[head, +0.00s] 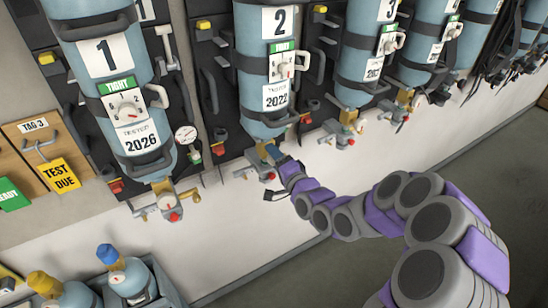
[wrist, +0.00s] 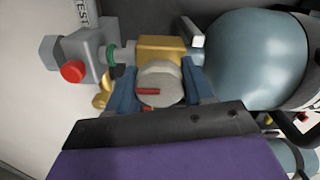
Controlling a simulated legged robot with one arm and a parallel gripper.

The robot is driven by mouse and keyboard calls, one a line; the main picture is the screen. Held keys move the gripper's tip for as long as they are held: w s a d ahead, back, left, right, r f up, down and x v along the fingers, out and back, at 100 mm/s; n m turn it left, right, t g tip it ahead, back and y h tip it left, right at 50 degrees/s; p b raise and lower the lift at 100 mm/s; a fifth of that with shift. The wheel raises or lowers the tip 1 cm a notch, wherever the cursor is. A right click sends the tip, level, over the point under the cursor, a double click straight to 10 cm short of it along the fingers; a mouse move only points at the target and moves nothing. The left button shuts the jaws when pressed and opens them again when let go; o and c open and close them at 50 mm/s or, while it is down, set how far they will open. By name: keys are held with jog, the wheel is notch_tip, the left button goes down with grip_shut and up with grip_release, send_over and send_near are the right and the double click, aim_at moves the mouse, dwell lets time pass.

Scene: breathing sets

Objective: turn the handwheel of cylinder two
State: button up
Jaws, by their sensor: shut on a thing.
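Cylinder two (head: 254,98) is a blue cylinder with a "2" label, a green tag and a "TESTED 2022" label, strapped to the wall rack with its valve end down. My gripper (head: 270,154) is at that valve, below the cylinder. In the wrist view the grey round handwheel (wrist: 158,72) with a red mark sits between the two blue fingers of my gripper (wrist: 160,88), which are shut on it. The brass valve body (wrist: 160,47) is just behind it. In the head view the handwheel is hidden by my gripper.
Cylinder one (head: 85,55) hangs to the left, with its own valve and red-capped outlet. Cylinder three (head: 362,60) and others hang to the right. A grey fitting with a red knob (wrist: 73,72) is beside the valve. A crate (head: 172,283) with small cylinders stands lower left.

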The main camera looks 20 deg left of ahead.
jog(key=o, duration=1)
jog(key=shift+o, duration=0.2)
jog(key=shift+s+d+f+b, duration=0.15)
jog(key=shift+s+d+b, duration=0.15)
jog(key=shift+s+d, duration=0.15)
jog(key=b+v, duration=0.6)
jog(key=v, duration=0.2)
jog(key=shift+w, duration=0.15)
jog(key=shift+d+f+b, duration=0.15)
jog(key=shift+d+b, duration=0.15)
jog(key=shift+b, duration=0.7)
